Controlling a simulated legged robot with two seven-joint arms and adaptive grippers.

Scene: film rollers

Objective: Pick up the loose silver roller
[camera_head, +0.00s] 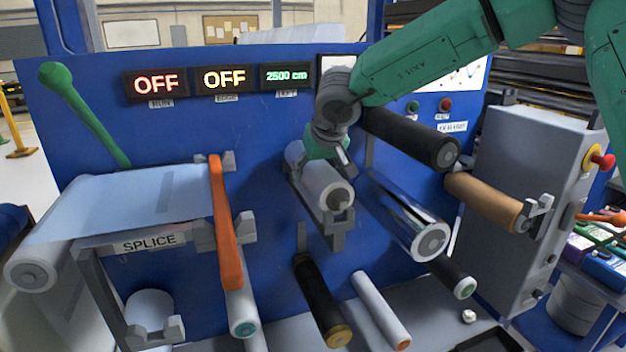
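A shiny silver roller (403,212) sticks out from the blue machine panel at centre right, its grey end cap facing me. A paler grey-white roller (318,180) rests in a grey bracket left of it. I cannot tell from this view which of the two is loose. My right gripper (338,152) reaches in from the upper right on the green arm and is just above the back part of the grey-white roller. Its fingers are mostly hidden behind its wrist, so I cannot tell if it touches the roller. My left gripper is not in view.
A black roller (408,137) lies close right of my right gripper, with a brown roller (485,202) beyond it. An orange bar (226,225) and the splice table (145,195) are at left. More rollers stick out below. A grey control box (525,190) stands at right.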

